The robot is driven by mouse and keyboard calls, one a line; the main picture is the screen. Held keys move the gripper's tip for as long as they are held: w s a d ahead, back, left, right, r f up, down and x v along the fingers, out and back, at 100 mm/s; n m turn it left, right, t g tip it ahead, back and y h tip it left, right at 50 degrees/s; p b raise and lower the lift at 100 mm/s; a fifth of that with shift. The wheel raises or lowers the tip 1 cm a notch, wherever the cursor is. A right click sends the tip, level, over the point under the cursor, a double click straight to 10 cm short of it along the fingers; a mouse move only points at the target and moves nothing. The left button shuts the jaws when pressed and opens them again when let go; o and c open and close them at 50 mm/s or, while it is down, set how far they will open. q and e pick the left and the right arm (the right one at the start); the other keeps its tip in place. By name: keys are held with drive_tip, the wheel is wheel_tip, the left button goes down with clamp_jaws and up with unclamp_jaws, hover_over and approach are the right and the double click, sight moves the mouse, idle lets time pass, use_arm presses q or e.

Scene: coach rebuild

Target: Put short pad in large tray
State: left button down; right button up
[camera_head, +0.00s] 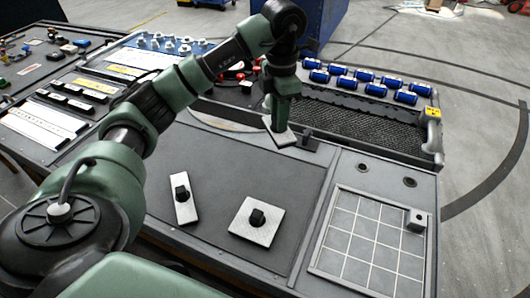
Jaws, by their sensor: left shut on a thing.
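My left gripper (279,121) reaches down over the middle of the bench and is shut on a small pale pad (284,138). The gripper hides the pad's top, and I cannot tell whether the pad touches the surface. A narrow pale pad (184,212) with a black knob lies on the dark panel, with a squarer pale pad (243,217) with a black knob to its right. A shallow tray (318,262) with a grid floor lies at the right front. A black mesh-floored tray (345,122) is at the back right. I cannot tell which is the large one.
A blue rack (196,46) and pale strips (40,125) fill the left. The dark panel's (225,180) middle is clear.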

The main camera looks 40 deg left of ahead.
use_arm(q)
wheel_tip(320, 180, down, 13)
drive_tip(key=shift+w+a+f+p, duration=0.1)
drive_tip(key=shift+a+p, duration=0.05)
drive_tip(key=shift+p, duration=1)
wheel_tip(320, 180, down, 3)
drive_tip(key=shift+f+p, duration=0.1)
drive_tip(key=shift+p, duration=0.3)
drive_tip(key=shift+f, duration=0.35)
use_arm(e)
drive_tip(key=r, duration=0.2)
drive_tip(key=w+a+r, duration=0.1)
drive_tip(key=shift+d, duration=0.1)
use_arm(q)
drive_tip(key=shift+f, duration=0.2)
drive_tip(key=c, duration=1.2)
unclamp_jaws()
drive_tip(key=shift+r, duration=0.1)
use_arm(e)
drive_tip(key=shift+d+f, duration=0.1)
drive_tip(key=shift+d, duration=0.05)
